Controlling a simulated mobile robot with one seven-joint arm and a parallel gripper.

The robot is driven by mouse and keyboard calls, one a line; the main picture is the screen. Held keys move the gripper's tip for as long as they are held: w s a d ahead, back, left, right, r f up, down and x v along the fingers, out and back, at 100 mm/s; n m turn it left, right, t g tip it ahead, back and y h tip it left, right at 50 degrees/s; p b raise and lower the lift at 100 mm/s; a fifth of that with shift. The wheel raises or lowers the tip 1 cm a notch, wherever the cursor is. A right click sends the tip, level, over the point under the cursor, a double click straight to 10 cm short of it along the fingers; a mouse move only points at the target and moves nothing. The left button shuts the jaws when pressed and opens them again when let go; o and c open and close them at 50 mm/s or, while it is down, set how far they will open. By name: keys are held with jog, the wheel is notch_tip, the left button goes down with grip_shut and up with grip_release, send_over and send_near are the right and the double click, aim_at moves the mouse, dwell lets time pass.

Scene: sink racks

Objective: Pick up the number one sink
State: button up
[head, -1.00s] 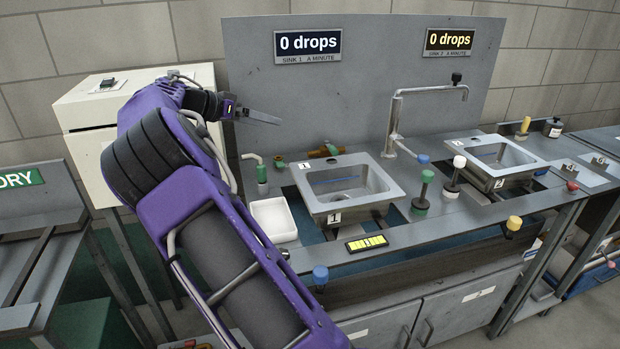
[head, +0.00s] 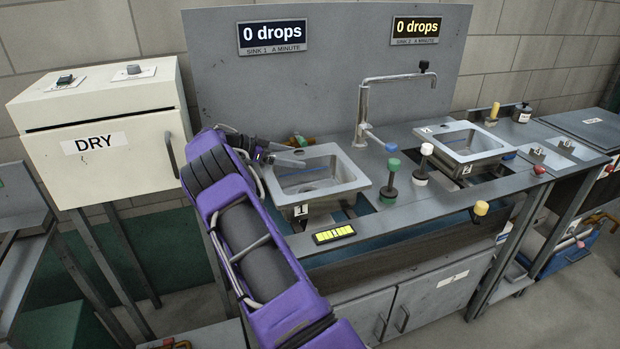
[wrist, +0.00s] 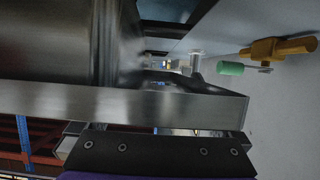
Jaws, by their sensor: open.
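The number one sink (head: 346,182) is a grey metal basin with a wide rim and a "1" tag on its front, set in the bench's left opening. My gripper (head: 289,159) is at its left rear rim, with the jaws open. In the wrist view, the sink's metal wall (wrist: 45,50) and rim (wrist: 120,103) fill the left and middle, close to the dark jaw part at the bottom. I cannot tell whether the jaws touch the rim. My arm hides part of the sink's left side.
The second sink (head: 489,147) is to the right. A yellow-lit meter (head: 334,233) is in front. The DRY box (head: 100,115) stands left.

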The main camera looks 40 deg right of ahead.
jog(key=shift+s+d+f, duration=0.2)
jog(key=shift+d+f, duration=0.05)
jog(key=shift+d, duration=0.4)
grip_shut()
jog(key=shift+r, duration=0.15)
